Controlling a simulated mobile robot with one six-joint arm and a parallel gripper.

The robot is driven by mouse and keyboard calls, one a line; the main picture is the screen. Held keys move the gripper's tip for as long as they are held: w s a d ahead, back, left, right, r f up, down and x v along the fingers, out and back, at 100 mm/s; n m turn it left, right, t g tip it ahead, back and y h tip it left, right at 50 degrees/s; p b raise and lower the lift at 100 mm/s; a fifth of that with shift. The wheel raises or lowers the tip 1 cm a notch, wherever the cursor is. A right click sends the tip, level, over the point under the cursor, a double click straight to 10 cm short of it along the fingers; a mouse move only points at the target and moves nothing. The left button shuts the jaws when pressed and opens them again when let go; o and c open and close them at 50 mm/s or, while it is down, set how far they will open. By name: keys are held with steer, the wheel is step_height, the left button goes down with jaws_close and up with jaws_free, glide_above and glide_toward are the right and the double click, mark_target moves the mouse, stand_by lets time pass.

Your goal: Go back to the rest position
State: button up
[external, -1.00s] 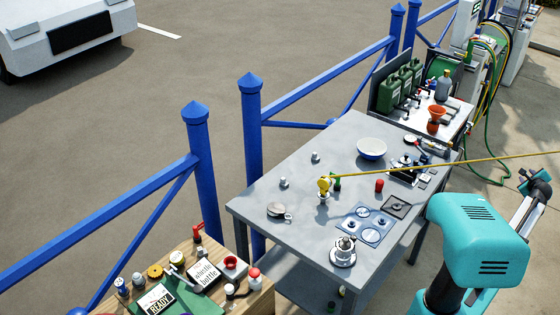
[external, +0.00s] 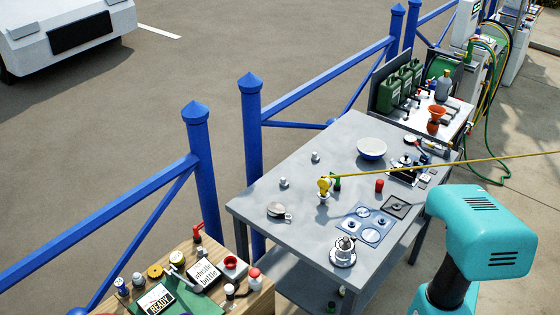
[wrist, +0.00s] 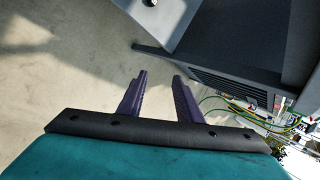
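My gripper shows in the wrist view (wrist: 160,95). Its two dark purple fingers stand apart with bare pale ground between them, so it is open and empty. In the external view only my teal arm housing shows at the lower right; the gripper is hidden or out of frame there. The grey worktable (external: 290,215) is to the left of my arm, and my gripper is clear of it.
On the table are a white-and-blue bowl (external: 371,149), a yellow item (external: 324,187), a red cylinder (external: 379,185) and a blue mat (external: 362,226). A yellow line (external: 450,163) stretches across, behind my arm. A wooden bench (external: 190,262) stands at lower left.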

steer(key=s+a+f+n+g+y+p, duration=0.1)
steer(key=s+a+f+n+g, duration=0.15)
steer(key=s+a+f, duration=0.5)
steer(key=s+a+f+n+g+y, duration=0.15)
steer(key=a+f+n, duration=0.25)
steer(key=a, duration=0.6)
steer(key=s+a+f+n+g+p, duration=0.1)
steer(key=s+a+f+n+g, duration=0.1)
steer(key=s+a+f+n, duration=0.45)
steer(key=s+a+f+n+g, duration=0.1)
steer(key=s+a, duration=0.3)
steer(key=s, duration=0.4)
steer(key=s+a+f+n+g+h+p, duration=0.1)
steer(key=s+a+f+n+g, duration=0.1)
steer(key=s, duration=0.6)
steer(key=s+a+f+n+g, duration=0.1)
steer(key=s+a+n+g, duration=0.2)
steer(key=s+a+n, duration=0.2)
steer(key=s+a, duration=0.3)
steer(key=shift+s+a+f+g+h+p, duration=0.15)
steer(key=shift+s+f+g+h+p, duration=0.15)
steer(key=shift+f+g+h, duration=0.1)
